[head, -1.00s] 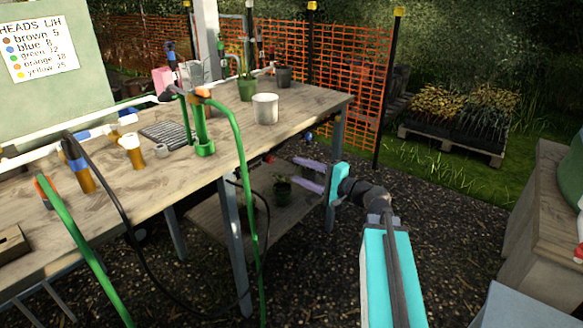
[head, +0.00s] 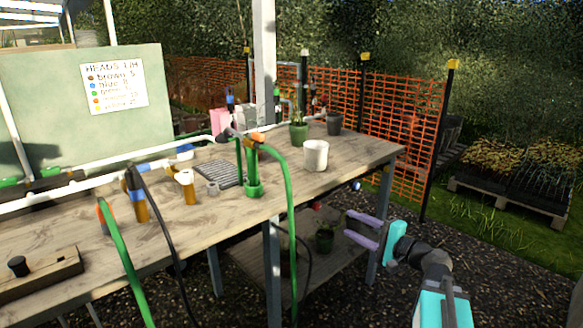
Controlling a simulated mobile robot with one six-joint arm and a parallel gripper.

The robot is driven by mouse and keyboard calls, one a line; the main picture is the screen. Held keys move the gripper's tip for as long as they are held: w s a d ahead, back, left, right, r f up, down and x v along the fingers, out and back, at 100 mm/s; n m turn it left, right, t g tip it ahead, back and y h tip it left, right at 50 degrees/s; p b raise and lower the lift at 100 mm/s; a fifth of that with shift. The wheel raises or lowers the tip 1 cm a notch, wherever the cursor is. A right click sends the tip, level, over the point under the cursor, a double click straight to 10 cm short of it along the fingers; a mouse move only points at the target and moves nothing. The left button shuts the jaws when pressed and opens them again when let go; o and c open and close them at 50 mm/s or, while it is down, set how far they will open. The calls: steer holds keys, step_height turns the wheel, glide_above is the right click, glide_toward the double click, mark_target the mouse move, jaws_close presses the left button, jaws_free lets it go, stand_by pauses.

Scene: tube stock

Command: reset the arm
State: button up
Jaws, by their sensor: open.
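My gripper (head: 357,229) is at the lower right of the head view, in front of the right end of the wooden bench. Its two purple fingers point left and stand apart, with nothing between them. The turquoise palm and dark wrist show behind the fingers. My arm runs down to the bottom edge of the picture. The fingers appear below the level of the bench top (head: 345,152); whether they reach over the lower shelf (head: 262,262) I cannot tell.
On the bench are a white pot (head: 316,155), a green pot (head: 299,132), a dark pot (head: 334,124) and a green tube fitting (head: 253,180). A green hose (head: 291,220) hangs over the front edge. A potted plant (head: 324,237) sits below. Gravel ground lies open at right.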

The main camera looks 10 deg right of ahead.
steer(key=s+a+f+g+y+p, duration=0.1)
steer(key=s+a+f+g+p, duration=0.25)
steer(key=a+f+p, duration=0.65)
steer(key=s+a+f+n+g+h+p, duration=0.1)
steer(key=s+a+f+n+g, duration=0.1)
steer(key=s+a+f+g, duration=0.5)
steer(key=s+a+f+n+g+h+p, duration=0.1)
steer(key=s+a+f+n, duration=0.1)
steer(key=s+a+f, duration=0.6)
steer(key=s+d+f+n+g+h+p, duration=0.2)
steer(key=s+f+g, duration=0.1)
steer(key=s+f, duration=0.45)
steer(key=s+d+f+n+g+h+p, duration=0.2)
steer(key=s+d+f+g, duration=0.1)
steer(key=s+f, duration=0.4)
steer(key=s+d+f+n+g+h, duration=0.1)
steer(key=s+d+n+h, duration=0.3)
steer(key=s+d, duration=0.4)
steer(key=shift+s+d+f+g+h, duration=0.25)
steer(key=shift+d+g+h, duration=0.3)
steer(key=shift+d, duration=0.7)
